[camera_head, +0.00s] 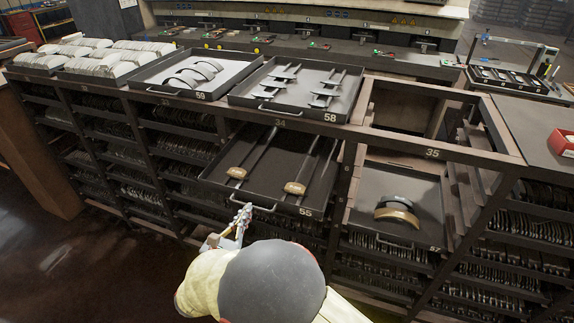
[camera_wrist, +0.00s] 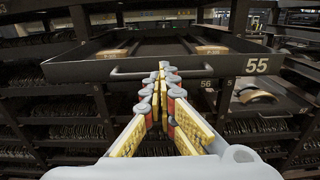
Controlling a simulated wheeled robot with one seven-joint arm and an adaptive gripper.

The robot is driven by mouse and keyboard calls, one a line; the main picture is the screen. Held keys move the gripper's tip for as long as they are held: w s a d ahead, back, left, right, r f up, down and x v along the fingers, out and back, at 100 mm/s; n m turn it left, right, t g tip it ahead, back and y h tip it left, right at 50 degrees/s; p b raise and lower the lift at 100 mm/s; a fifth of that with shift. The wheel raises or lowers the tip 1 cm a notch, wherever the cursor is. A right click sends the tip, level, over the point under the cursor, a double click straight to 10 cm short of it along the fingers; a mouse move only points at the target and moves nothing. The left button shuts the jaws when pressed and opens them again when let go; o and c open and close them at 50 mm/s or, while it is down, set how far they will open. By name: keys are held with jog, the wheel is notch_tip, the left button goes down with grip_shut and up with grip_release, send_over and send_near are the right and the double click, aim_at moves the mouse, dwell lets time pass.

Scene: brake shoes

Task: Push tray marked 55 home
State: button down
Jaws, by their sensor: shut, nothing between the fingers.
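The tray marked 55 (camera_head: 283,207) is a dark shallow drawer standing partly out of the rack's front. It holds two tan blocks and long dark bars. In the wrist view its front wall (camera_wrist: 222,66) faces me, with the number at the right and a thin bar handle (camera_wrist: 128,74) across the middle. My gripper (camera_head: 242,212) is shut and empty, at the left part of that handle in the head view.
The tray marked 57 (camera_head: 394,245), holding curved shoes, sits at the right. Trays 59 (camera_head: 174,96) and 58 (camera_head: 265,105) lie on the rack top. An open bay (camera_head: 410,108) is at the right. Full shelves fill the rack below. Open floor (camera_head: 90,265) lies at the left.

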jog(key=b, duration=0.2)
send_near(277, 167)
jog(key=shift+x, duration=1.95)
jog(key=shift+b+x, duration=0.3)
jog(key=shift+x, duration=2.4)
jog(key=shift+w+d, duration=0.1)
jog(key=v, duration=0.4)
jog(key=r+p+v, duration=0.1)
jog(key=v, duration=0.1)
jog(key=shift+a+r, duration=0.1)
jog(key=shift+a, duration=0.2)
jog(key=shift+v, duration=0.85)
jog(key=shift+d, duration=0.1)
